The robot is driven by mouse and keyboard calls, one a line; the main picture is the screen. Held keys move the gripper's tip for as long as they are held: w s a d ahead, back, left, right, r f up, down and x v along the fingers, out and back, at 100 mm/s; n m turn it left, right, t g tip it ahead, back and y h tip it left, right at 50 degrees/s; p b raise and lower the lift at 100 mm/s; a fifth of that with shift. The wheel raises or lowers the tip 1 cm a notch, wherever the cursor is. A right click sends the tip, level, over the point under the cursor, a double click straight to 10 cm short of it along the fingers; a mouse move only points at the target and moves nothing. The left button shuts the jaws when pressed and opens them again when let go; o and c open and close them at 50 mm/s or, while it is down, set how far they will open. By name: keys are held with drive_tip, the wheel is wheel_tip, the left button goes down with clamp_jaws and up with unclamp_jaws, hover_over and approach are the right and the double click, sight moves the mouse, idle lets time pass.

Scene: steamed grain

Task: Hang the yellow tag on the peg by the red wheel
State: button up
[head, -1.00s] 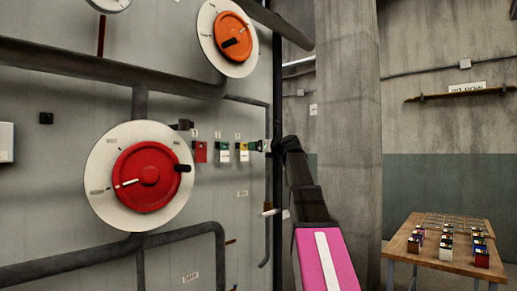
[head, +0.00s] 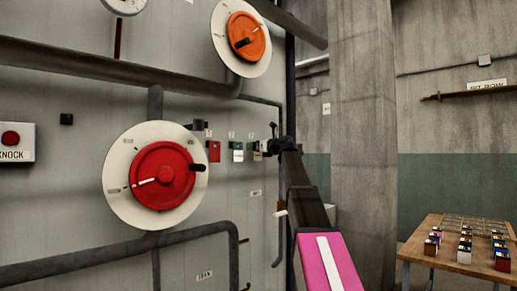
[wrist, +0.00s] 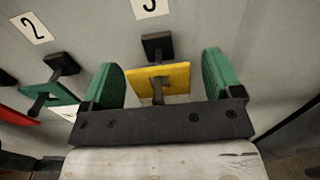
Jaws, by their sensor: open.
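The yellow tag (wrist: 172,80) is at the peg (wrist: 157,48) under the label 3 in the wrist view. The peg's rod seems to pass through it. My gripper (wrist: 160,72) is open, with one green finger on each side of the tag and gaps to both. In the head view my gripper (head: 262,147) is at the right end of the tag row and hides most or all of the yellow tag. The red wheel (head: 160,178) on its white disc is to the left. A small dark peg-like fitting (head: 198,125) sits at the disc's upper right.
A red tag (head: 214,151) and a green-and-white tag (head: 237,150) hang left of my gripper. An orange wheel (head: 246,52) is above. Pipes (head: 120,78) cross the wall. A vertical pipe (head: 290,90) stands close to my arm. A table (head: 425,225) with small blocks is at the right.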

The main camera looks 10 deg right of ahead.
drive_tip(key=c, duration=1)
drive_tip(key=shift+r, duration=0.2)
drive_tip(key=shift+v, duration=1.85)
idle(0.4)
drive_tip(key=shift+v, duration=2.9)
